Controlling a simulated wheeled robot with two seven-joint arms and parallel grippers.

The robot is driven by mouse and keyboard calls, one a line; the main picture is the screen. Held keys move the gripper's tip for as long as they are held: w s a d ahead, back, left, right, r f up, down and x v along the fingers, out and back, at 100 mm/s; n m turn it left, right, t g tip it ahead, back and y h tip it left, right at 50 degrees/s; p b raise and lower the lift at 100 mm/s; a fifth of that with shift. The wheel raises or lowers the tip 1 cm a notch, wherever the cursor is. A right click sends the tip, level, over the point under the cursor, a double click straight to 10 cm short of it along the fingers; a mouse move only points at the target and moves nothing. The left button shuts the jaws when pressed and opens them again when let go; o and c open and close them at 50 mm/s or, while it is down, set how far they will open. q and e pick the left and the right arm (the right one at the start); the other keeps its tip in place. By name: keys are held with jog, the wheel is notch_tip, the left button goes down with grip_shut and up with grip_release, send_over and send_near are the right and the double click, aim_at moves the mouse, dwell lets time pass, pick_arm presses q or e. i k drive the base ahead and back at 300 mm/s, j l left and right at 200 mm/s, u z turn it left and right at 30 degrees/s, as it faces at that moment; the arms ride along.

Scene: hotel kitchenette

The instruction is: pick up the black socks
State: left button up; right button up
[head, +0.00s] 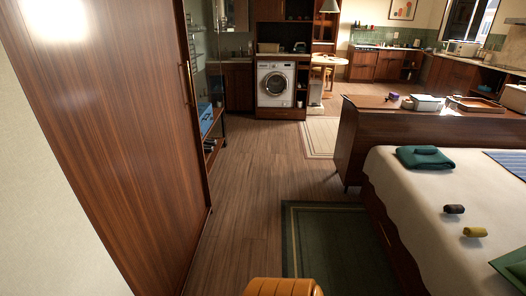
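A small dark, nearly black rolled bundle (454,209), which looks like the black socks, lies on the white bed (405,200) at the right. A similar olive-yellow rolled bundle (475,232) lies just below it in the picture, apart from it. Neither of my grippers is in view, and nothing touches the dark bundle.
A folded green cloth (425,158) lies on the bed's far part. A wooden cabinet (350,137) stands beyond the bed. A tall wooden door panel (110,120) fills the left. Open floor (245,200) and a green rug (335,250) lie between. An orange ribbed object (283,287) is cut off below.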

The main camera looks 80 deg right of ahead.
aim_at(451, 209)
jog(key=l+z, duration=0.1)
jog(key=z, duration=0.4)
jog(key=l+z, duration=0.15)
jog(key=z, duration=0.4)
jog(key=l+z, duration=0.15)
jog(key=z, duration=0.35)
jog(key=l+z, duration=0.15)
jog(key=z, duration=0.4)
jog(key=l+z, duration=0.1)
jog(key=z, duration=0.4)
jog(key=i+z, duration=0.1)
jog(key=z, duration=0.45)
jog(key=i+l+z, duration=0.1)
jog(key=z, duration=0.95)
jog(key=i+j+z, duration=0.5)
jog(key=i+j, duration=0.15)
